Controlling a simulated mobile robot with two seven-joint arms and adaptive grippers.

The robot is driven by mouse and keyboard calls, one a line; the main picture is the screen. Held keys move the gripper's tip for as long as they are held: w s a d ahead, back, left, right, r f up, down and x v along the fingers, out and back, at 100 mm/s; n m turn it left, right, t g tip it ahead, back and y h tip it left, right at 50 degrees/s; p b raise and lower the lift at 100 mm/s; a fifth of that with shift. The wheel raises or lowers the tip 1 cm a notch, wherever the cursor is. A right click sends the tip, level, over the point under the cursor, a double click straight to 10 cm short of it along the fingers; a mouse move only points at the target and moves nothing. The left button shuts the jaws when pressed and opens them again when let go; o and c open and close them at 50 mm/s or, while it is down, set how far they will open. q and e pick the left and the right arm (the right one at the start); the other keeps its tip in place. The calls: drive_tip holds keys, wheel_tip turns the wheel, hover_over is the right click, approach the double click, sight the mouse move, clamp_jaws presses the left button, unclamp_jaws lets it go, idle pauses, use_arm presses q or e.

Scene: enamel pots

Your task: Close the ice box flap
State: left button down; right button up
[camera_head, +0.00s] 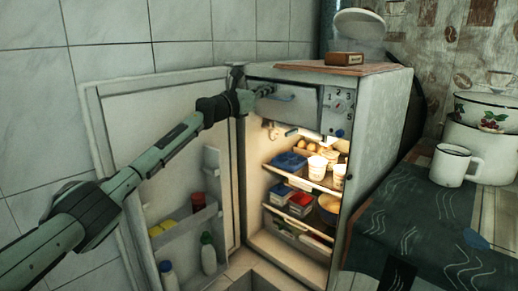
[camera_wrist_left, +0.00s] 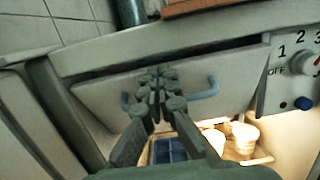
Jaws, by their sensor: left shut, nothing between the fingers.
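The ice box flap (camera_head: 302,111) is a pale panel at the top of the open fridge (camera_head: 377,130). In the left wrist view the flap (camera_wrist_left: 215,74) has a blue handle (camera_wrist_left: 205,90), and a dark gap shows along its upper edge, so it is not flush with its frame. My left gripper (camera_head: 266,91) is at the front of the flap, near the handle. In the left wrist view the gripper's fingertips (camera_wrist_left: 160,90) are together, empty, and hide the middle of the handle. I cannot tell whether they touch the flap. My right gripper is not in view.
The fridge door (camera_head: 135,120) stands wide open at left, with bottles on its shelves. A control panel (camera_head: 340,108) is right of the flap. Food tubs fill the lit shelves below. A small box (camera_head: 345,59) lies on top. A white mug (camera_head: 452,166) and pots stand at right.

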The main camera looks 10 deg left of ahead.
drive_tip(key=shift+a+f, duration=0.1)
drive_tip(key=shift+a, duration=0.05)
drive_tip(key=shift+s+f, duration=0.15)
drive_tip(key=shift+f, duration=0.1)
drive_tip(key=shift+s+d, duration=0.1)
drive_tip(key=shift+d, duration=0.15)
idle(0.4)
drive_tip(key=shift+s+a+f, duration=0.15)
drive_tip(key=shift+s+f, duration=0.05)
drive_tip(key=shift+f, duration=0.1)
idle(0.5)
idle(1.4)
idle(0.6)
